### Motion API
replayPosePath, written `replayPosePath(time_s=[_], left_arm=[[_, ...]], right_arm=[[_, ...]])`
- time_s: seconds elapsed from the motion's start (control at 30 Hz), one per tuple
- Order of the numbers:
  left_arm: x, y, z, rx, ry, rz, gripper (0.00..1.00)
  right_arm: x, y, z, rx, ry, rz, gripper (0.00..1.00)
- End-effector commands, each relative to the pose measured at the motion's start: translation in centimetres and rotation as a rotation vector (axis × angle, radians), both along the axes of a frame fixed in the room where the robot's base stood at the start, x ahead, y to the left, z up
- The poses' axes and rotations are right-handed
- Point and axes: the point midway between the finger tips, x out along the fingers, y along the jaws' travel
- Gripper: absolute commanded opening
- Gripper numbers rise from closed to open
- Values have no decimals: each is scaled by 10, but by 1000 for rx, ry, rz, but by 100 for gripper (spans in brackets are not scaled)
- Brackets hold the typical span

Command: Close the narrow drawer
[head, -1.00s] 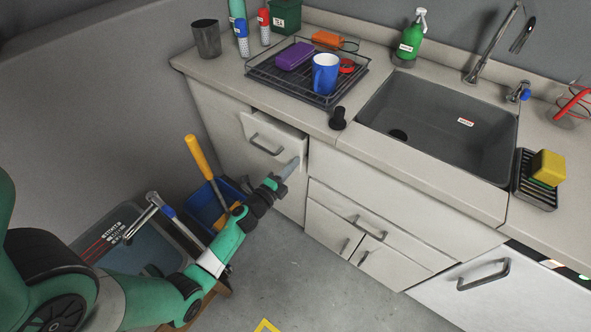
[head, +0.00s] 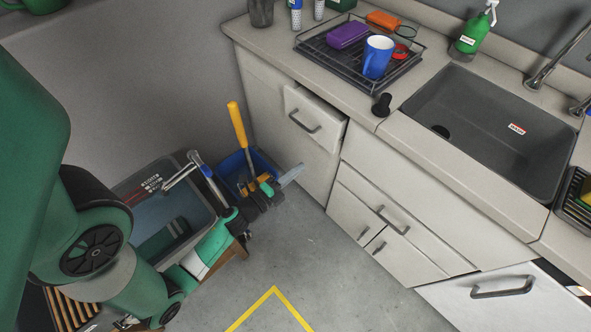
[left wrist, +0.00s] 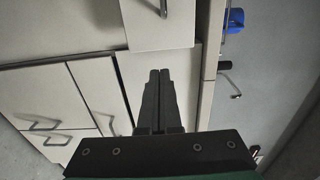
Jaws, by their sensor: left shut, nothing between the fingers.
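The narrow drawer (head: 312,122) is a pale front with a grey bar handle (head: 304,122), under the counter's left end. It stands partly pulled out, with a dark gap along its top. In the left wrist view the drawer front (left wrist: 145,28) and its handle are at the top, cut off by the frame edge. My left gripper (head: 298,171) is shut and empty. My right gripper is not in view.
A blue bucket (head: 232,166) with a yellow-handled tool and a grey tub (head: 150,225) stand on the left near my left arm. A wider drawer and cabinet doors (head: 355,222) are to the right. The floor in front (head: 330,270) is clear.

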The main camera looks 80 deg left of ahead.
Motion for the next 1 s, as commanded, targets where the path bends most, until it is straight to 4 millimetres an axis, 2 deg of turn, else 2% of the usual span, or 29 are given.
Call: replayPosePath(time_s=[0.17, 0.27, 0.37, 0.4, 0.5, 0.6, 0.67, 0.77, 1.0], left_arm=[[-3, -2, 0, 9, 4, 0, 0], [-2, -3, 1, 117, 62, -9, 0], [4, -11, 9, 456, 223, -50, 0], [6, -13, 12, 639, 308, -64, 0], [4, -8, 8, 1107, 539, -68, 0], [-7, 7, 0, 1392, 725, -39, 0], [-14, 16, -3, 1395, 751, -12, 0], [-17, 21, -2, 1383, 759, 0, 0], [-4, 27, 1, 1382, 754, -2, 0]], right_arm=[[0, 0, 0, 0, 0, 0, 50], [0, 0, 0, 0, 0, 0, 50], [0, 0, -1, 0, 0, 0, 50], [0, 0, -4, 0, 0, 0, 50], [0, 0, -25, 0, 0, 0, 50], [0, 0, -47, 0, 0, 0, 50], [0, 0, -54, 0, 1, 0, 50], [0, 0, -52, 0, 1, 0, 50], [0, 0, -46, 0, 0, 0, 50]])
